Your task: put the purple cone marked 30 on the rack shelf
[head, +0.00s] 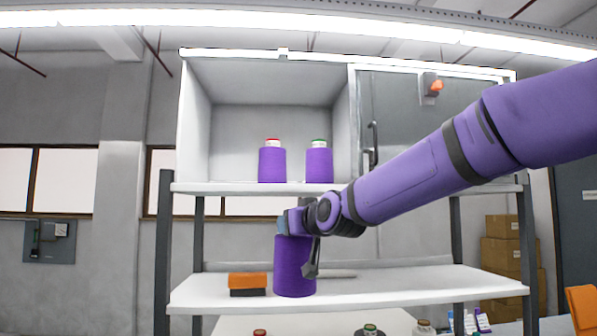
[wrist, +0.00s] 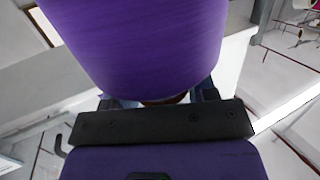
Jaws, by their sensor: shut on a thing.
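A purple cone (head: 294,268) hangs upright below my gripper (head: 287,226) in the head view, in front of or over the white lower rack shelf (head: 430,285). I cannot tell whether its base touches the shelf. My gripper is shut on the cone's top end. The wrist view shows the same cone (wrist: 140,40) large, beyond my gripper (wrist: 158,100); the fingers are mostly hidden. No number is readable on it. Two other purple cones, one with a red top (head: 272,165) and one with a green top (head: 319,165), stand in the open upper compartment.
An orange and black block (head: 248,284) lies on the lower shelf, close left of the held cone. A grey rod lies behind it. The shelf's right part is clear. Several spool tops (head: 370,330) show at the bottom edge. A grey cabinet door (head: 400,110) covers the upper right.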

